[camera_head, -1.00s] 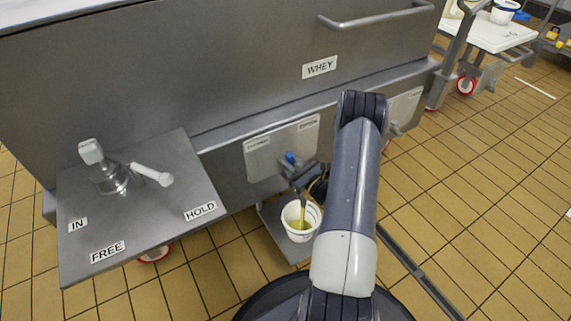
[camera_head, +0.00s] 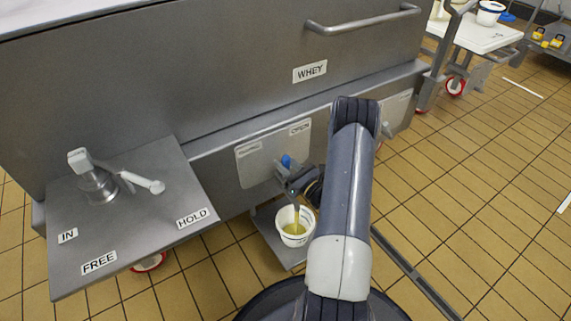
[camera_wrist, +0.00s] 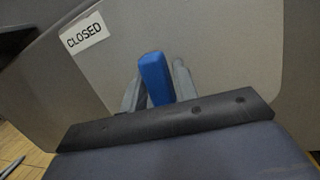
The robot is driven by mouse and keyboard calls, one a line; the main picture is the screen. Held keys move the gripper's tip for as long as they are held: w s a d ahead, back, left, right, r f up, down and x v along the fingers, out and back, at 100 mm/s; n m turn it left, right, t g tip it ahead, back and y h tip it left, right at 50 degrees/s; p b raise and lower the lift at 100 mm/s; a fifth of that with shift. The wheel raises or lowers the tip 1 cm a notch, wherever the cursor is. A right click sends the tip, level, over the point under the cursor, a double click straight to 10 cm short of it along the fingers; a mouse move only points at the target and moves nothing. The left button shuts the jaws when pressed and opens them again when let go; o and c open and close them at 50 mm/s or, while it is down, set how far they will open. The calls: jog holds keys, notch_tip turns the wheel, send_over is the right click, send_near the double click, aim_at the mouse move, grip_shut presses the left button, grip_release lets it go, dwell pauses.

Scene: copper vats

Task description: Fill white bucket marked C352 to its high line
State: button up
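The white bucket (camera_head: 308,228) stands on a low grey shelf under the whey vat's outlet, with yellowish liquid inside. Dark marks show on its wall, but I cannot read its code or make out a high line. A thin yellow stream falls into it from the spout above. The blue valve handle (camera_head: 287,162) is at the outlet panel. My gripper (camera_head: 290,176) is at this handle, partly hidden by my arm. In the wrist view, the blue handle (camera_wrist: 155,80) stands between my grey fingers (camera_wrist: 157,88), which lie close along both sides.
A CLOSED label (camera_wrist: 84,36) is left of the handle on the panel. A side shelf (camera_head: 135,235) with a metal fitting (camera_head: 97,182) is at left, marked IN, FREE and HOLD. A cart (camera_head: 475,35) with another bucket (camera_head: 490,13) stands back right.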

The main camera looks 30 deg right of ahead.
jog(key=shift+o, duration=1.1)
jog(key=p+v, duration=0.2)
jog(key=v, duration=0.8)
jog(key=shift+s+p, duration=0.3)
jog(key=shift+s, duration=0.1)
jog(key=shift+d, duration=0.1)
dwell(5.4)
